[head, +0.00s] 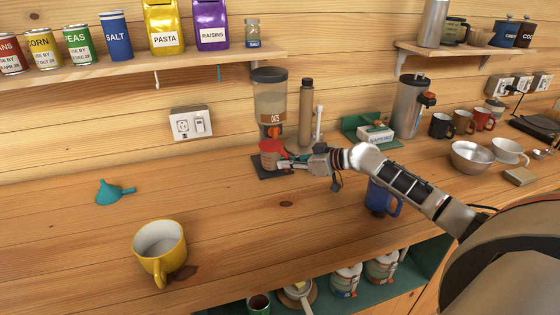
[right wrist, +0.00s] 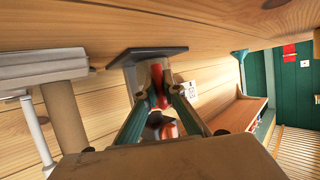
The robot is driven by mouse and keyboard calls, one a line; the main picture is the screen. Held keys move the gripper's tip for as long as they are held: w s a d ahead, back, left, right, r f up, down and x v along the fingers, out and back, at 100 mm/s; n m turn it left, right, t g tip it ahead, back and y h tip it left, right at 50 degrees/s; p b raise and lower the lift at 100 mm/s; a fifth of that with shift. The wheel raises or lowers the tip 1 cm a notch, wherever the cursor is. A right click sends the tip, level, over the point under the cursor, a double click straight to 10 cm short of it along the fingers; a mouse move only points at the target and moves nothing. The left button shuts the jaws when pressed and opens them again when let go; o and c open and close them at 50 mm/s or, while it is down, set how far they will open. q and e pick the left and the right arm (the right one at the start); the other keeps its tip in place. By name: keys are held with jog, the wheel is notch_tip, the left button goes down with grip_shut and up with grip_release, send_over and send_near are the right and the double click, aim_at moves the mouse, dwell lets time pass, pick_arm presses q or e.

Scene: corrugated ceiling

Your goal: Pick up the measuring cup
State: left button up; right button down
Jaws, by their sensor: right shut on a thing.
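The measuring cup appears to be the red cup (head: 271,147) under the spout of the oats dispenser (head: 270,97), on its dark base. My right gripper (head: 288,163) reaches in from the right and is shut on this cup. In the right wrist view the two fingers (right wrist: 158,108) close on a red part (right wrist: 157,78), with the dark base (right wrist: 150,54) beyond. The cup's lower part is partly hidden by the fingers. My left gripper is not in view.
A tall brown bottle (head: 306,105) stands just right of the dispenser. A blue mug (head: 381,199) sits beneath my right arm. A yellow mug (head: 159,245) and a teal funnel (head: 110,192) stand to the left. The counter between them is clear.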

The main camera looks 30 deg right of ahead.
jog(key=shift+r, duration=0.15)
jog(key=shift+r, duration=1.3)
jog(key=s, duration=0.3)
jog(key=s+a, duration=0.1)
jog(key=s, duration=0.2)
jog(key=s+a, duration=0.1)
jog(key=s, duration=0.3)
jog(key=shift+a+r, duration=0.2)
jog(key=shift+r, duration=0.1)
jog(key=shift+s+a, duration=0.2)
jog(key=shift+s, duration=0.45)
jog(key=shift+s+a, duration=0.15)
jog(key=shift+s, duration=0.5)
jog(key=shift+s+a+p, duration=0.2)
jog(key=shift+s+p, duration=0.05)
jog(key=shift+s, duration=0.5)
jog(key=shift+s+a+p, duration=0.15)
jog(key=shift+s+p, duration=0.05)
jog(key=shift+s, duration=0.6)
jog(key=shift+s+a+p, duration=0.2)
jog(key=shift+s+p, duration=0.05)
jog(key=shift+s, duration=0.5)
